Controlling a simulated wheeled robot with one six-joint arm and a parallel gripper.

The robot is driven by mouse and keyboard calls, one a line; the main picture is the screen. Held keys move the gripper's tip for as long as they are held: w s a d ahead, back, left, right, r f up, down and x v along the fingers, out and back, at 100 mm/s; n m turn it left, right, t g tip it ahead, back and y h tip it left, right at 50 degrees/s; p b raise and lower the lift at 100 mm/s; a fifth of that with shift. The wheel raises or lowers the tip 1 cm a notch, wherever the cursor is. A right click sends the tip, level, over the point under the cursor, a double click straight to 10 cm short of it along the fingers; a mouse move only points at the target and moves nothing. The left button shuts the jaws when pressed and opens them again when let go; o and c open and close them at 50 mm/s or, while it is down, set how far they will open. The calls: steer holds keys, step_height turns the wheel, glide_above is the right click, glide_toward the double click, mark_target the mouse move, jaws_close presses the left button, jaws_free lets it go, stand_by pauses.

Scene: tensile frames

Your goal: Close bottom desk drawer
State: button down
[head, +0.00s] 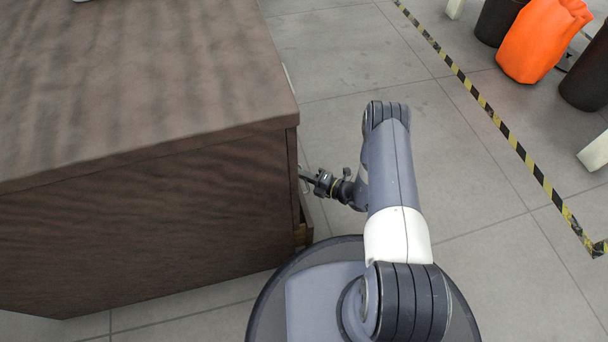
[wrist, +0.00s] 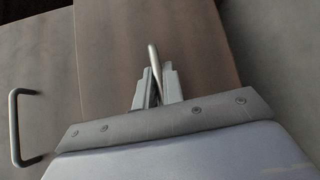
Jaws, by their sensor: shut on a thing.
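The dark brown wooden desk (head: 150,225) fills the left of the head view. My gripper (head: 306,176) reaches left to the desk's drawer side. In the wrist view my gripper (wrist: 158,85) is shut on a metal drawer handle (wrist: 153,58), in front of a brown drawer front (wrist: 190,35). The handle's lower part is hidden between the fingers. I cannot tell surely which drawer this handle belongs to.
A second bar handle (wrist: 15,125) sits on the neighbouring panel at left in the wrist view. An orange bag (head: 540,40) and dark bins (head: 588,75) stand at the far right. Yellow-black tape (head: 490,112) crosses the floor. The grey floor (head: 360,60) between is clear.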

steer(key=shift+s+a, duration=0.25)
steer(key=shift+a, duration=0.8)
steer(key=shift+s+a, duration=0.2)
steer(key=shift+a, duration=0.8)
steer(key=c, duration=1.8)
jaws_free()
steer(key=shift+a, duration=0.15)
steer(key=p+v, duration=0.2)
steer(key=v, duration=0.9)
steer(key=shift+p, duration=0.4)
steer(key=shift+f, duration=0.1)
